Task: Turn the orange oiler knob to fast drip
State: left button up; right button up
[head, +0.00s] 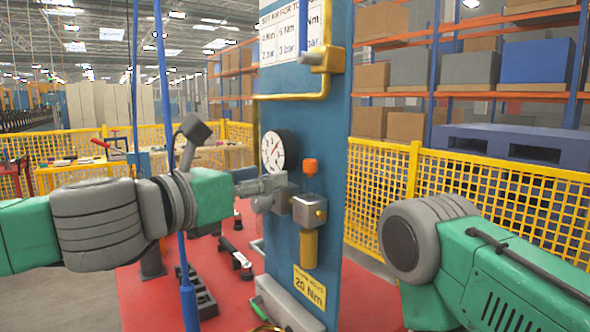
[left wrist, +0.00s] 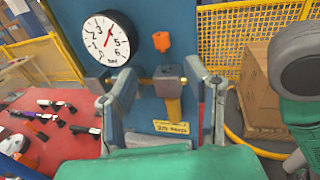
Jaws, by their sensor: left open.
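My left gripper (head: 276,192) reaches in from the left, just left of the oiler and lower than the knob. The left wrist view shows its two fingers spread apart with nothing held between them. There the orange knob (left wrist: 161,41) appears above and beyond the fingertips, and the grey block (left wrist: 169,82) shows between the fingers. I cannot tell whether a finger touches the block. My right gripper is out of view.
A round pressure gauge (head: 280,151) is on the panel left of the knob. A yellow pipe with a lever valve (head: 322,60) runs above. Yellow fencing (head: 375,185) stands behind.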

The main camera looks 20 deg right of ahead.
aim_at(306, 166)
pick_arm(q)
jog(key=x, duration=1)
jog(key=shift+w+d+f+p, duration=0.1)
jog(key=shift+w+d+p, duration=0.1)
jog(key=shift+p, duration=0.2)
grip_shut()
